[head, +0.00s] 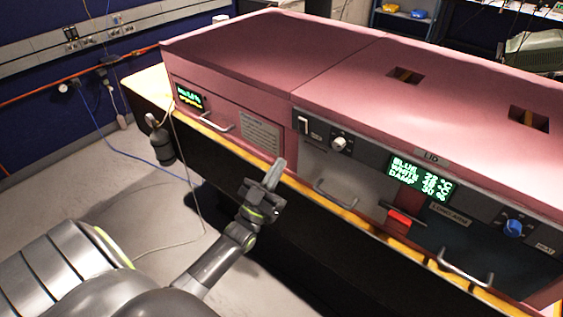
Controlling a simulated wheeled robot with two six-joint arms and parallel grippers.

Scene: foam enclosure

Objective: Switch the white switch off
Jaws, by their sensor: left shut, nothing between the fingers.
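The white switch (304,125) is a small upright rocker at the left end of the grey control strip on the pink foam enclosure (270,55). Its on or off position is too small to tell. My left gripper (276,168) is shut and empty, its fingers pointing up in front of the enclosure. It is below and left of the switch in the picture, apart from it. My right gripper is not in the head view.
Right of the switch are a white knob (339,144), a green-lit display (422,179), a red switch (399,219) and a blue knob (513,228). Metal handles (335,196) stick out from the front. A yellow-edged ledge (340,213) runs below. A dark bottle-like object (160,143) hangs at the left end.

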